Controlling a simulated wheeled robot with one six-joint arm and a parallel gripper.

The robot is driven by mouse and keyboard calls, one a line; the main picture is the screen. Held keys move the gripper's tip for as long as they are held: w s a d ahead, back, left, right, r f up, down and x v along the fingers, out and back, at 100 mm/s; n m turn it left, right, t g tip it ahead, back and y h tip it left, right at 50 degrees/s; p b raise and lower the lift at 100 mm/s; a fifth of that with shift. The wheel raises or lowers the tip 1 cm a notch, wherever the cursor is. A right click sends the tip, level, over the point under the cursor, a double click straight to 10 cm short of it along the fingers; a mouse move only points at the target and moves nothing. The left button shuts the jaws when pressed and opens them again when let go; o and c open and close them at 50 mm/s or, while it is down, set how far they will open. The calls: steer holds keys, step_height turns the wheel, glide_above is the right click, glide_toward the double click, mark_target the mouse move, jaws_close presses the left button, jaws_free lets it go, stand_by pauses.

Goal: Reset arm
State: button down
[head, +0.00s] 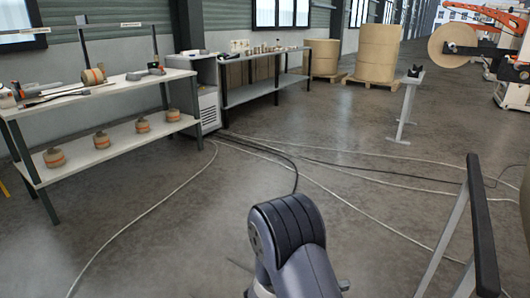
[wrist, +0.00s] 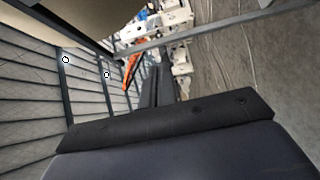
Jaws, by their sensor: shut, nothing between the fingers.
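My gripper (wrist: 154,75) shows in the wrist view as two narrow dark fingers close together, beyond the wide dark body at the bottom. It is shut and empty, and no object touches it. In the head view my arm rises at the bottom centre, a thick dark bent joint with a grey link. My gripper does not show in the head view.
A workbench (head: 110,90) with several striped rolls (head: 101,139) stands left. Another bench (head: 265,55) and large kraft rolls (head: 378,50) stand at the back. A small stand (head: 406,105) and a near-right rail (head: 480,225) flank open floor crossed by cables (head: 330,163).

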steer(key=a, duration=0.2)
steer(key=w+a, duration=0.1)
steer(key=shift+a, duration=0.4)
steer(key=shift+s+d, duration=0.1)
